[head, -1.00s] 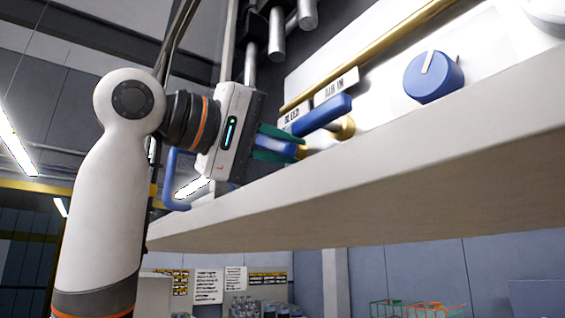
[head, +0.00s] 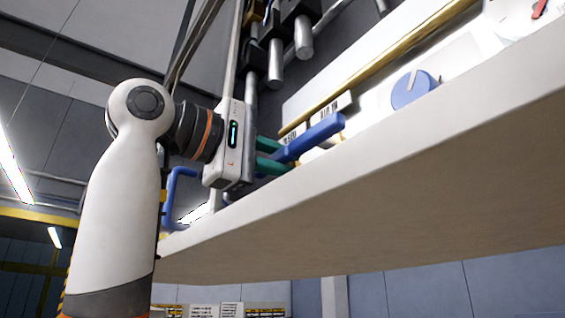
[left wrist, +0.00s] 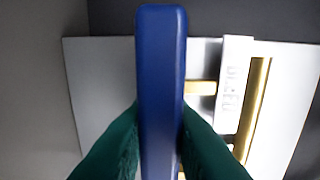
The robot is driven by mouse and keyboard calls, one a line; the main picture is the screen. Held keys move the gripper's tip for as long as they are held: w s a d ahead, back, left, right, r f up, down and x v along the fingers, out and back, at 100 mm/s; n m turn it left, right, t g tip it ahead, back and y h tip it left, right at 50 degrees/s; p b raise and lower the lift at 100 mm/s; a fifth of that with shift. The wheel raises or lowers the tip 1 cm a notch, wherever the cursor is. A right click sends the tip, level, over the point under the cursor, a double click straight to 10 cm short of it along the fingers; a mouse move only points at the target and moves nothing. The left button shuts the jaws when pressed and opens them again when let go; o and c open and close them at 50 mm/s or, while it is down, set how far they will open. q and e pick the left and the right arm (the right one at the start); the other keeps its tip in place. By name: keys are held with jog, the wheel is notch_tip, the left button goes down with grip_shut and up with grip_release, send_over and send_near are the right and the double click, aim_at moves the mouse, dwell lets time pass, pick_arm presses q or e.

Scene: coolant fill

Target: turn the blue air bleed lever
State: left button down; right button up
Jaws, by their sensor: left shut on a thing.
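My left gripper (head: 277,156) has its green fingers shut on a blue lever (left wrist: 160,75) near the panel's edge. In the left wrist view the lever stands upright between the two fingers, in front of a brass pipe stub (left wrist: 201,88) and a white label (left wrist: 233,85) that is hard to read. In the head view a long blue bar (head: 318,135) runs from the fingers up to the right, below small labels. Whether this bar is one lever or two overlapping is hard to tell. My right gripper is not in view.
A blue knob (head: 412,90) sits on the white panel to the right. A long brass pipe (head: 380,65) runs above the labels. The thick pale ledge (head: 400,170) lies in front and below. Grey cylinders (head: 303,45) hang above the gripper.

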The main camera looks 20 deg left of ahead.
pick_arm(q)
jog(key=c, duration=1.5)
grip_release()
jog(key=shift+a, duration=0.1)
jog(key=shift+o, duration=0.9)
jog(key=shift+s+a, duration=0.2)
jog(key=shift+s, duration=0.05)
jog(key=b+v, duration=0.5)
jog(key=v, duration=0.6)
jog(key=shift+s+a, duration=0.15)
jog(key=shift+a, duration=0.05)
